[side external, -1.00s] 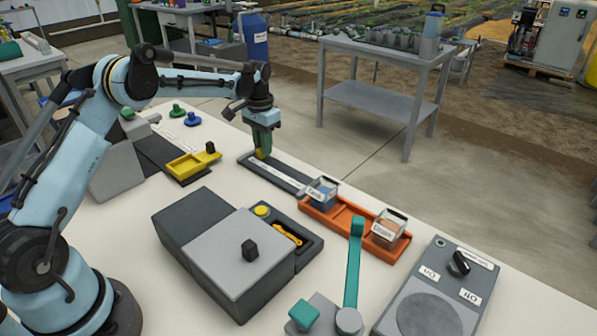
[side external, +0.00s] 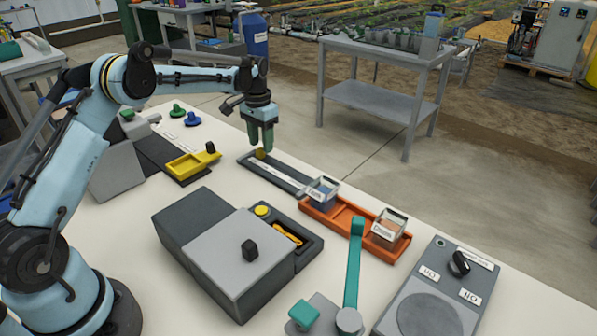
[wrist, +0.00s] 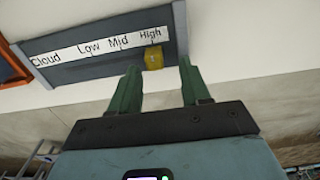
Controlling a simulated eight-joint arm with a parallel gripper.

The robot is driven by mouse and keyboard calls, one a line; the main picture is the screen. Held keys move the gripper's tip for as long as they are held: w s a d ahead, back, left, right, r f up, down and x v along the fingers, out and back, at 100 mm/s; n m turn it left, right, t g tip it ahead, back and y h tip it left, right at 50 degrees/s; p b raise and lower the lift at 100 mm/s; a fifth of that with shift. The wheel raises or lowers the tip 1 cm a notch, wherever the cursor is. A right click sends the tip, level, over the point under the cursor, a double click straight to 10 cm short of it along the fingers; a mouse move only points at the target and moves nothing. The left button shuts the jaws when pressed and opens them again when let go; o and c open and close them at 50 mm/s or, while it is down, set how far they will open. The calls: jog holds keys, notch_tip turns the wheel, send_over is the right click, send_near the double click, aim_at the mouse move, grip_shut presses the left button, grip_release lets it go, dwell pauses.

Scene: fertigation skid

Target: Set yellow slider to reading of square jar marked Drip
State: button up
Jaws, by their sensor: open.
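The yellow slider (wrist: 153,57) sits in the dark slider track (wrist: 75,70), beside the printed word High at one end of the scale. In the side view the slider (side external: 261,155) is at the track's far left end. My gripper (wrist: 158,67) is open and empty, its green fingers apart on either side of the slider's line. In the side view my gripper (side external: 262,147) is just above the slider. Two square clear jars stand in the orange tray (side external: 347,217): a left jar (side external: 322,189) with blue contents and a right jar (side external: 389,226) with brownish contents. Their labels are too small to read surely.
A grey box with a black knob (side external: 250,250), a teal lever (side external: 353,265) and a dial panel (side external: 440,290) stand nearer the camera. A yellow tray (side external: 190,164) lies left of the track. The table edge is just behind the track.

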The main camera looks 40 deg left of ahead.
notch_tip(320, 180, up, 11)
dwell(0.4)
